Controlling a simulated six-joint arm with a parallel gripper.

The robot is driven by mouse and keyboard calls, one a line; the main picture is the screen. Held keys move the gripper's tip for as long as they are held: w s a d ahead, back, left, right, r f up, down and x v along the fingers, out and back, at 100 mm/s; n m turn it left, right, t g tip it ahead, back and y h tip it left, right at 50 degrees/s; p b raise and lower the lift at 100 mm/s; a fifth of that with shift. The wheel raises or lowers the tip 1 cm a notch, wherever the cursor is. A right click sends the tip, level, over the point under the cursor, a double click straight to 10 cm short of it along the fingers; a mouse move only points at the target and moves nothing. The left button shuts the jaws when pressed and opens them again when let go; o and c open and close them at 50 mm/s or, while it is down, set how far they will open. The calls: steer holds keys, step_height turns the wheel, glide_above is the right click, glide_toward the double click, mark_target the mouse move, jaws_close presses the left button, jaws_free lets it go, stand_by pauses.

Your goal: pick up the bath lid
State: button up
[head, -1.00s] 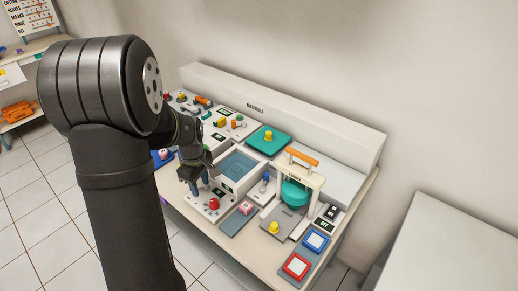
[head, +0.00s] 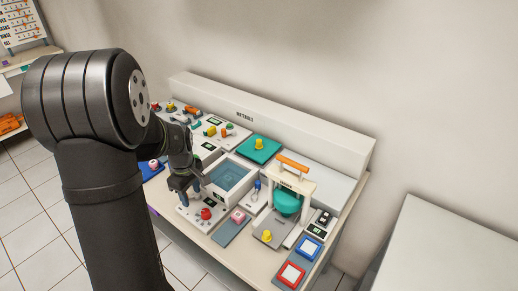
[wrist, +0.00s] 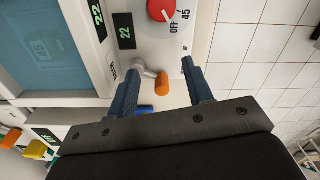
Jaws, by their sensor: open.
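The bath lid appears to be the teal square plate (head: 262,152) with a yellow knob (head: 259,144) on top, lying behind the bath in the head view. The bath (head: 232,174) is a white-rimmed box of blue liquid and is uncovered; part of it shows at the left of the wrist view (wrist: 40,45). My gripper (head: 190,196) is over the control panel in front of the bath, away from the teal plate. In the wrist view my gripper (wrist: 161,88) has its blue fingers apart, with a small orange-tipped lever (wrist: 162,84) showing between them. Contact with the lever cannot be told.
A red dial (head: 206,213) is on the panel by my gripper. A grey plate with a yellow knob (head: 267,236) lies front right. A cream frame with an orange handle (head: 292,162) stands right of the bath. Red (head: 291,273) and blue (head: 310,247) framed pads lie at the right.

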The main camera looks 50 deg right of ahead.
steer(key=shift+m+t, duration=0.3)
steer(key=shift+m, duration=0.5)
steer(key=w, duration=0.1)
steer(key=w+d+r, duration=0.1)
steer(key=w+r, duration=0.1)
steer(key=shift+d, duration=0.35)
steer(key=s+d+r+m+t+h, duration=0.15)
steer(key=d+r+m, duration=0.35)
steer(key=d, duration=0.6)
steer(key=m+t+h, duration=0.1)
steer(key=m+h, duration=0.1)
steer(key=m, duration=0.3)
glide_toward(259, 141)
steer(key=x, duration=0.9)
steer(key=shift+r, duration=0.1)
jaws_close()
